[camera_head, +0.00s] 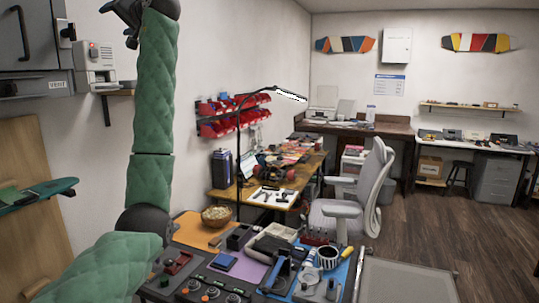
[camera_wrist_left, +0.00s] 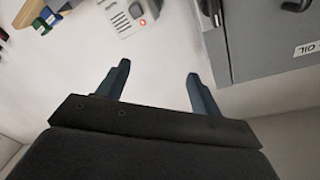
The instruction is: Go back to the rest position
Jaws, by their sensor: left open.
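My left arm, in a green padded sleeve, rises on the left of the head view, bent at a dark elbow. My left gripper (camera_wrist_left: 157,70) shows in the left wrist view with its two dark fingers apart and nothing between them. In the head view its dark end is high up near the top edge, in front of the white wall and partly cut off. It is well above the workbench (camera_head: 205,258) and touches nothing that I can see. My right gripper is not in view.
A grey wall cabinet (camera_head: 28,45) and a white wall device (camera_head: 92,65) with a red light are close to the left gripper. A green skateboard deck (camera_head: 38,193) is at the left. Tools and a wooden bowl (camera_head: 216,216) crowd the bench. A grey chair (camera_head: 350,205) stands beyond.

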